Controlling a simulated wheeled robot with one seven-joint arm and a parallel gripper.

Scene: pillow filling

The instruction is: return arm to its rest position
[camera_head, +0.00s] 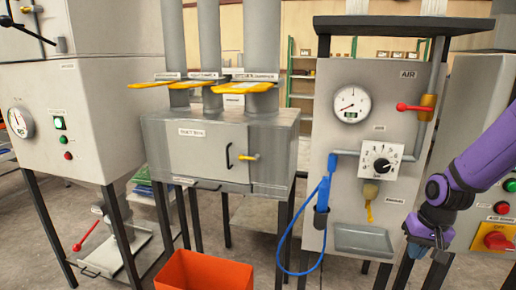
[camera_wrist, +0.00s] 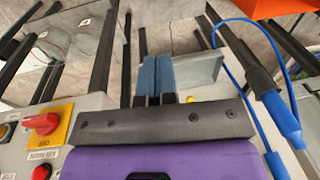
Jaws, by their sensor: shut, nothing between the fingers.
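My purple arm reaches in from the right edge of the head view. My gripper (camera_head: 418,252) hangs at its end, pointing down, in front of the lower right of the air panel (camera_head: 340,110). In the wrist view my gripper (camera_wrist: 157,62) shows two blue fingers side by side, closed together with nothing between them. They appear over the grey tray (camera_wrist: 200,72) of the air panel; I cannot tell how far apart they are. The tray also shows in the head view (camera_head: 361,240), left of my gripper.
A blue nozzle (camera_head: 322,196) with a looping hose hangs on the panel. A cabinet with a red knob (camera_head: 498,240) stands at the right, close to my arm. An orange bin (camera_head: 205,272) is on the floor below the grey box (camera_head: 205,150) with yellow-handled pipes.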

